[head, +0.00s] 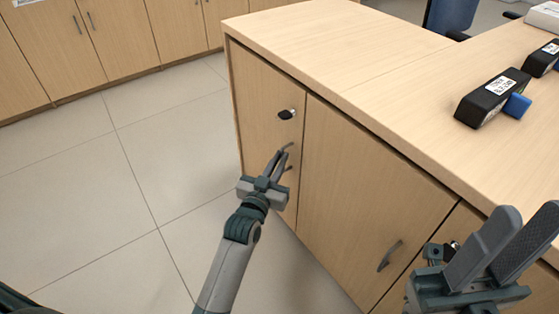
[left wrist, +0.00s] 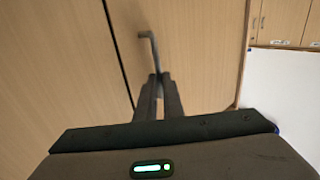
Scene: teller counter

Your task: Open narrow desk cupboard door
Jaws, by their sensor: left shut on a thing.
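The narrow cupboard door (head: 262,95) is the slim wooden panel at the left end of the desk front. It looks flush with the desk front, with a dark seam along its right side. Its thin handle (head: 289,146) sits below a dark lock knob (head: 287,114). My left gripper (head: 279,158) is shut on the handle. In the left wrist view the handle (left wrist: 150,42) rises out from between the fingertips (left wrist: 158,80), which hide its lower part. My right gripper (head: 512,235) is at the lower right, fingers apart and empty.
A wider door (head: 365,190) with its own handle (head: 389,256) adjoins on the right. The desk top (head: 350,50) overhangs both and carries black devices (head: 490,98). The tiled floor (head: 160,160) left of the desk is clear. More cupboards (head: 120,40) line the back wall.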

